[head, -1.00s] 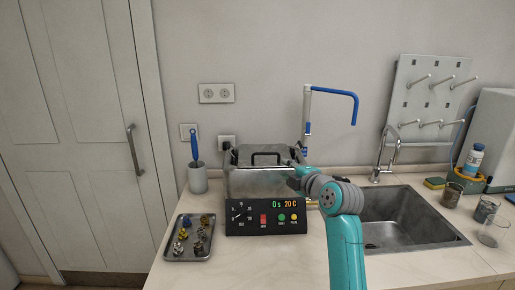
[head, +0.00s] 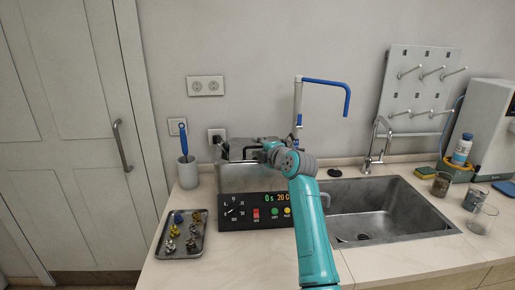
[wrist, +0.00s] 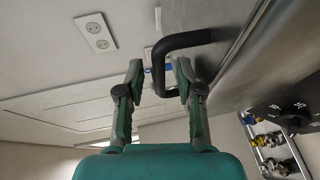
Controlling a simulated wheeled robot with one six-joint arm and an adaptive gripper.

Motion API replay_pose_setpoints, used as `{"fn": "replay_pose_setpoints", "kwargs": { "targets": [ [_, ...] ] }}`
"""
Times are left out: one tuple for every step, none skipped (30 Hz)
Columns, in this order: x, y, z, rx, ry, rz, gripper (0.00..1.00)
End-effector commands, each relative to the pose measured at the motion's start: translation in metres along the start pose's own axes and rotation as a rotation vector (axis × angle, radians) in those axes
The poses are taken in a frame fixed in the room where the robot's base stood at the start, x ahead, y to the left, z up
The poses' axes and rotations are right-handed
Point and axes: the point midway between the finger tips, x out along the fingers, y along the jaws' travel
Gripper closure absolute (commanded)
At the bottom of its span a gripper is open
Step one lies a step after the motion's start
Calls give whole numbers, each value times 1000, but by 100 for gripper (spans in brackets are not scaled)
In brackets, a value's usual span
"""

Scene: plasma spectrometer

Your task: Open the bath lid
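The bath is a metal box (head: 240,180) with a black control panel (head: 240,210) in front, below the wall sockets in the head view. Its metal lid (wrist: 205,18) looks closed. The lid's black handle (wrist: 185,40) shows in the wrist view. My gripper (wrist: 158,68) is open and empty. In the head view my gripper (head: 259,148) is over the lid and hides part of the handle.
A tray of small metal parts (head: 163,250) lies left of the bath, near a cup with a blue brush (head: 187,172). A blue-tipped pipe (head: 298,100) stands behind. The sink (head: 375,210) and glassware (head: 480,218) are to the right.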

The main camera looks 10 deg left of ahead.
Motion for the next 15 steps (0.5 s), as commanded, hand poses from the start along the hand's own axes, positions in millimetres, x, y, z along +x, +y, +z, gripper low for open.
{"fn": "replay_pose_setpoints", "kwargs": {
  "targets": [
    [3,1,0,0,0,0,64],
    [4,1,0,0,0,1,64],
    [5,1,0,0,0,0,64],
    [6,0,0,0,0,0,64],
    [6,0,0,0,0,0,64],
    [7,0,0,0,0,0,64],
    [7,0,0,0,0,0,64],
    [7,0,0,0,0,0,64],
    [7,0,0,0,0,0,64],
    [7,0,0,0,0,0,64],
    [7,0,0,0,0,0,64],
    [7,0,0,0,0,0,64],
    [7,0,0,0,0,0,66],
    [7,0,0,0,0,0,74],
    [7,0,0,0,0,0,84]
  ]
}}
